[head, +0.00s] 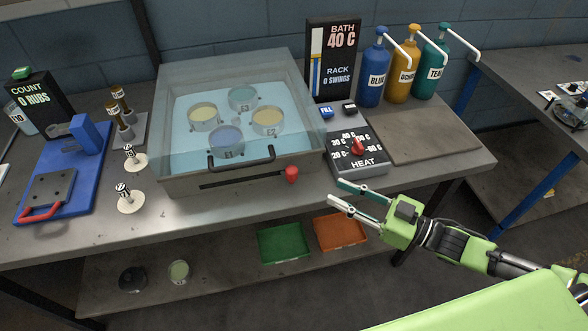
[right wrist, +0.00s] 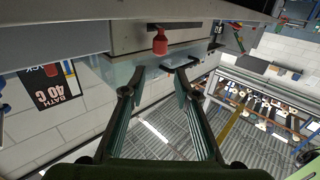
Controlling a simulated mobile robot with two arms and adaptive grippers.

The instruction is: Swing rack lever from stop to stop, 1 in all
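The rack lever has a red knob (head: 291,174) at the right end of a dark horizontal slot (head: 240,180) in the bath's front wall. In the right wrist view the red knob (right wrist: 160,42) shows beyond the fingertips, apart from them. My right gripper (head: 336,192) is open and empty, to the right of the knob and a little lower in the picture. Its two spread fingers also show in the right wrist view (right wrist: 160,75). The bath (head: 172,182) holds several round cups in blue-tinted liquid. The display (head: 333,60) reads 40 C and 0 SWINGS. My left gripper is not in view.
The heat dial box (head: 360,165) stands just right of the bath, close to my right gripper. Blue, ochre and teal bottles (head: 399,75) stand behind a bare board (head: 425,135). Two stamps (head: 130,200) and a blue fixture (head: 60,180) are at left. Green and orange trays lie below.

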